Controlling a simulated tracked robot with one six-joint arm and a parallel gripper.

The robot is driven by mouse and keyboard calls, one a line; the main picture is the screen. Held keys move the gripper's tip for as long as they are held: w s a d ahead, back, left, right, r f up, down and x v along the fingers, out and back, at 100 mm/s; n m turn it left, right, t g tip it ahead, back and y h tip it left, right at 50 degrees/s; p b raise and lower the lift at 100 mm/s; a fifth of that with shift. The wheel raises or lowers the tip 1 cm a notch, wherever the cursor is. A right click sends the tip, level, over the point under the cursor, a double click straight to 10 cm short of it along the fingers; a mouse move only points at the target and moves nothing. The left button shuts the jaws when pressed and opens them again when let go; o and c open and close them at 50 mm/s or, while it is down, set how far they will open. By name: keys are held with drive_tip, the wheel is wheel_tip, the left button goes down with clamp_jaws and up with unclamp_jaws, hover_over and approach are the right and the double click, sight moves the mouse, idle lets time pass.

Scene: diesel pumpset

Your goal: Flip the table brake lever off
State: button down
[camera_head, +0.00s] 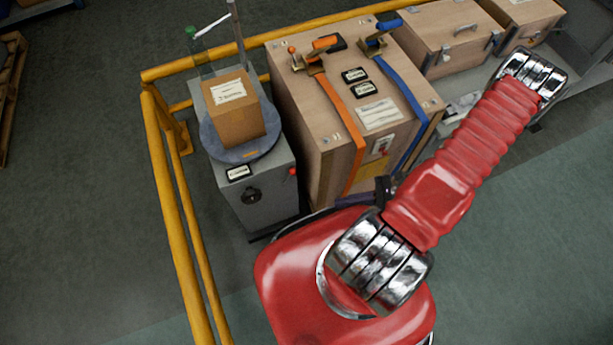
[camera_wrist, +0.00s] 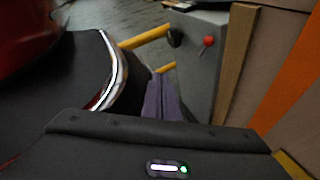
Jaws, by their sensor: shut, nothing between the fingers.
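A grey cabinet (camera_head: 258,208) carries a round turntable (camera_head: 273,140) with a cardboard box (camera_head: 236,112) on it. A small red knob (camera_head: 292,171) sits at the upper right of its front; it may be the brake lever's end, but its position cannot be read. The red knob (camera_wrist: 208,42) also shows in the wrist view, beyond my fingers and to their right. My gripper (camera_head: 342,201) is shut and empty, in front of the large wooden crate and right of the cabinet. Its purple fingers (camera_wrist: 162,82) point towards the cabinet side, apart from the knob.
A black round knob (camera_head: 251,194) is on the cabinet's front. The wooden crate (camera_head: 318,120), with an orange strap (camera_head: 341,125) and blue strap (camera_head: 402,90), stands close on the right. Yellow rails (camera_head: 172,190) run along the left and back.

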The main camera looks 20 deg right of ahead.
drive_tip(key=w+d+f+m+t+h, duration=0.1)
drive_tip(key=w+d+f+m+t, duration=0.1)
drive_tip(key=w+m+t, duration=0.1)
drive_tip(key=w+m, duration=0.1)
drive_tip(key=m, duration=0.1)
drive_tip(key=shift+w+d+f+m+t, duration=0.3)
drive_tip(key=shift+w+d+f, duration=0.1)
drive_tip(key=shift+a, duration=0.1)
approach(288, 176)
drive_tip(key=s+a+f, duration=0.1)
drive_tip(key=f, duration=0.1)
drive_tip(key=w, duration=0.1)
drive_tip(key=w+a+r, duration=0.1)
drive_tip(key=w, duration=0.1)
drive_tip(key=shift+a+r, duration=0.25)
drive_tip(key=shift+r, duration=0.05)
idle(0.3)
